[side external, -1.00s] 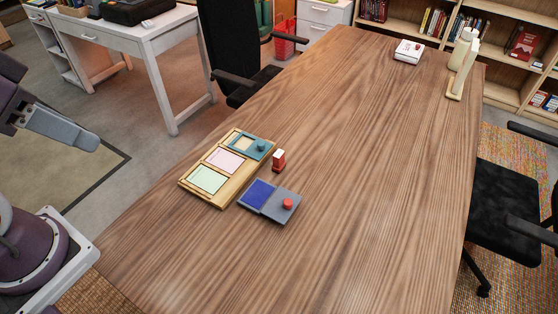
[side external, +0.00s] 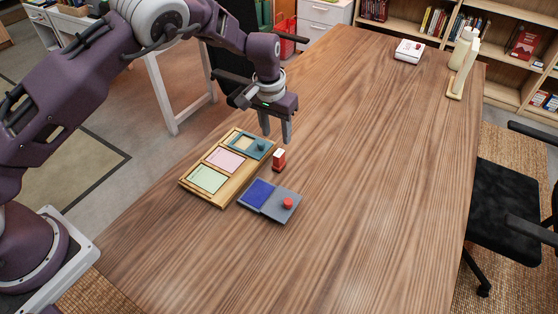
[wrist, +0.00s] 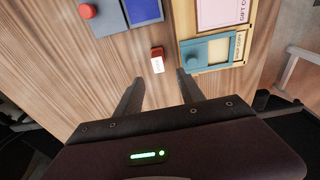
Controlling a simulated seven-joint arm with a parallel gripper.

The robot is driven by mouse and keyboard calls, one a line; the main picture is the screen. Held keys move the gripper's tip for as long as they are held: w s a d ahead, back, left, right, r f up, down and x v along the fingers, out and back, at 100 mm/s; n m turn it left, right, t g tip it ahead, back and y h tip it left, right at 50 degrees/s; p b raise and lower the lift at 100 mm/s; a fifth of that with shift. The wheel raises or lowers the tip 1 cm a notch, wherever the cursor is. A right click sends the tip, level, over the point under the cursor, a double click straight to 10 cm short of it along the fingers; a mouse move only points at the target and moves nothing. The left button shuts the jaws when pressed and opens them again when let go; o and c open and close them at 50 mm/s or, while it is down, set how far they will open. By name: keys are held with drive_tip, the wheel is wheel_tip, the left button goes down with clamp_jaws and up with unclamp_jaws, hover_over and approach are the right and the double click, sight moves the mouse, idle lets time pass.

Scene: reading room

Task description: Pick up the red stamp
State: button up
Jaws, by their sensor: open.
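The red stamp (side external: 279,160) is a small red block with a white label. It stands on the wooden table just right of the wooden tray (side external: 217,196). In the wrist view the stamp (wrist: 157,60) lies ahead of the fingertips, between their lines. My gripper (side external: 276,140) is open and empty, with its fingers pointing down above the table near the stamp. The fingers (wrist: 159,84) are apart in the wrist view and do not appear to touch the stamp.
A grey pad case with a blue pad (side external: 259,193) and a red knob (side external: 288,203) lies in front of the stamp. The tray holds green and pink cards and a teal frame (side external: 253,146). The table's right side is clear.

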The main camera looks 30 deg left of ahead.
sight(279, 153)
drive_tip(key=f, duration=0.9)
drive_tip(key=shift+w+d, duration=0.25)
drive_tip(key=shift+w, duration=0.1)
clamp_jaws()
